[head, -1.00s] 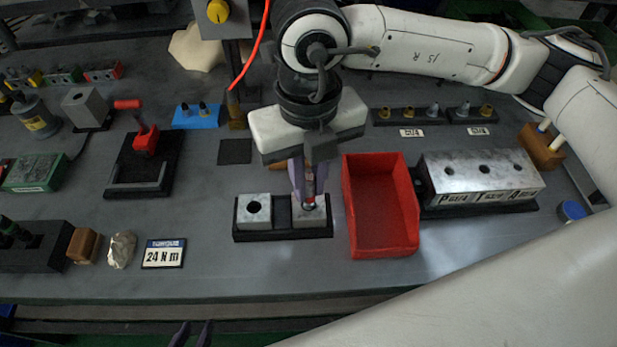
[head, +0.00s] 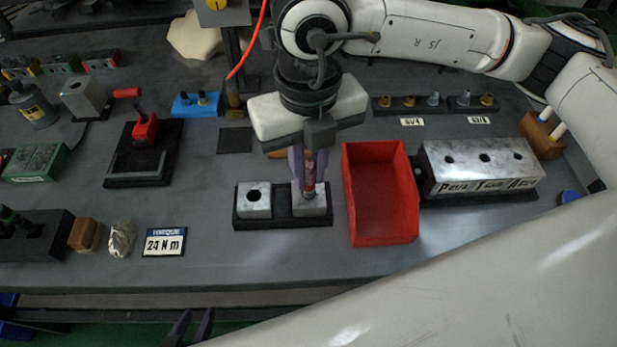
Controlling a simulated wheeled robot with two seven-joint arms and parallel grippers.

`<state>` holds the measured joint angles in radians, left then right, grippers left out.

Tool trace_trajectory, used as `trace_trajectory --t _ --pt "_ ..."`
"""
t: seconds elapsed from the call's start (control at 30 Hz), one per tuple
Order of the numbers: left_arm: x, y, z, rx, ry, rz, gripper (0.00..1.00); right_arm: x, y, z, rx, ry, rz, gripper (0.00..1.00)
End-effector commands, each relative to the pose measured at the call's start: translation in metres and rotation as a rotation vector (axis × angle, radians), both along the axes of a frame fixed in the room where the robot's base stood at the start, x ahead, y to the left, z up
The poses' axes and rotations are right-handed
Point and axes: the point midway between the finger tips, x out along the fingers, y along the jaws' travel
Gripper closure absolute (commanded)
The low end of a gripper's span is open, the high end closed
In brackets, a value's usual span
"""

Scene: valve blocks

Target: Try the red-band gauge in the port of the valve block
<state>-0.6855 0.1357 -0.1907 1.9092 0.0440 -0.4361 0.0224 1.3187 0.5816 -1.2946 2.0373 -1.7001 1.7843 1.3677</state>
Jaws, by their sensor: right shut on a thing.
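My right gripper (head: 309,180) points down and is shut on the red-band gauge (head: 309,189), a slim piece with a reddish band, mostly hidden between the fingers. Its lower end is at the top of the right silver cube (head: 311,205) on a small black base; I cannot tell how deep it sits. The left cube (head: 254,201) has an open dark hole. A long silver valve block (head: 480,168) with several dark ports and labels stands at the right. My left gripper (head: 191,326) shows only its fingertips at the bottom edge, apart and empty.
A red bin (head: 383,240) stands between the small base and the long block. A torque sign (head: 164,243), a crumpled lump (head: 121,238) and a brown block (head: 85,234) lie left. My pale arm link covers the lower right. The table front centre is clear.

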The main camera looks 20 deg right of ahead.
Motion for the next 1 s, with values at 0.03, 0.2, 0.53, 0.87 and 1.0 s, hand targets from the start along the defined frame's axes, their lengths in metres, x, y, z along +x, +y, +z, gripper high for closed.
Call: trace_trajectory --t 0.03,0.2,0.53,0.87,1.0 --pt "0.0 0.0 0.0 0.0 0.0 0.0 0.69 0.0 0.0 0.0 0.0 0.0 0.0 1.0" --pt "0.0 0.0 0.002 0.0 0.0 0.0 0.69 0.0 0.0 0.003 0.0 -0.001 0.0 1.0" --pt "0.0 0.0 0.01 0.0 0.0 0.0 0.69 0.0 0.0 0.02 0.0 0.0 0.0 1.0" --pt "0.0 0.0 0.017 0.0 0.0 0.0 0.69 0.0 0.0 0.036 0.001 -0.001 0.0 1.0" --pt "0.0 0.0 0.021 0.0 0.0 0.0 0.69 0.0 0.0 0.043 0.0 -0.001 0.0 1.0"
